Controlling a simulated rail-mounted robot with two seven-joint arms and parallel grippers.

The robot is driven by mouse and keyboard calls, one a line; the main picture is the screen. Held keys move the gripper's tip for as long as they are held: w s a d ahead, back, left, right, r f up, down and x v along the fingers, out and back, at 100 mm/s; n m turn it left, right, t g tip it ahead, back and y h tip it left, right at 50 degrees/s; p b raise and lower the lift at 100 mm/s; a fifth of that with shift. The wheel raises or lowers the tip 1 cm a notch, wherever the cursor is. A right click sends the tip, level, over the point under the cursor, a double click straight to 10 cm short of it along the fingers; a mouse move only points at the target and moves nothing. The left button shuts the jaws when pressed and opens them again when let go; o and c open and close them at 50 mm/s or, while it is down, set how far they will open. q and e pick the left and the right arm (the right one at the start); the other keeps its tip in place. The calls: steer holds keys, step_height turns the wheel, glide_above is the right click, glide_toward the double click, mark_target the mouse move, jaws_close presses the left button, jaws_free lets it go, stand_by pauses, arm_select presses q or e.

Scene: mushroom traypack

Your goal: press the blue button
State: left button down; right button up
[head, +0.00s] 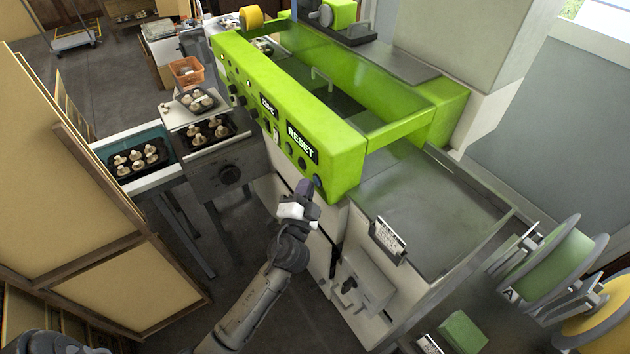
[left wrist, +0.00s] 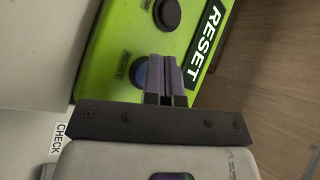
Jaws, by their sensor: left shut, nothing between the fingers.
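The blue button (head: 318,182) sits at the lower right end of the green panel (head: 335,160), just below the large RESET sign. In the left wrist view the blue button (left wrist: 139,72) shows beside a small RESET label, partly hidden behind my fingers. My left gripper (head: 305,188) is shut and empty, its purple fingertips close to the button. In the left wrist view the shut fingers (left wrist: 171,70) lie just right of the button. I cannot tell whether they touch the panel. My right gripper is not in view.
A dark button (left wrist: 167,13) sits near the blue one. Several knobs line the green panel. Trays of mushrooms (head: 137,160) stand at the left, and an orange crate (head: 186,70) behind them. Film rolls (head: 550,262) are at the right. A tan partition (head: 70,190) stands at the left.

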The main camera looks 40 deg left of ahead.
arm_select(q)
steer(key=shift+w, duration=0.1)
stand_by(0.5)
steer(key=shift+s+a, duration=0.2)
steer(key=shift+s, duration=0.6)
steer(key=s, duration=0.2)
steer(key=s+a, duration=0.1)
steer(key=s, duration=0.1)
steer(key=shift+s+a, duration=0.2)
steer(key=shift+s, duration=0.2)
stand_by(0.8)
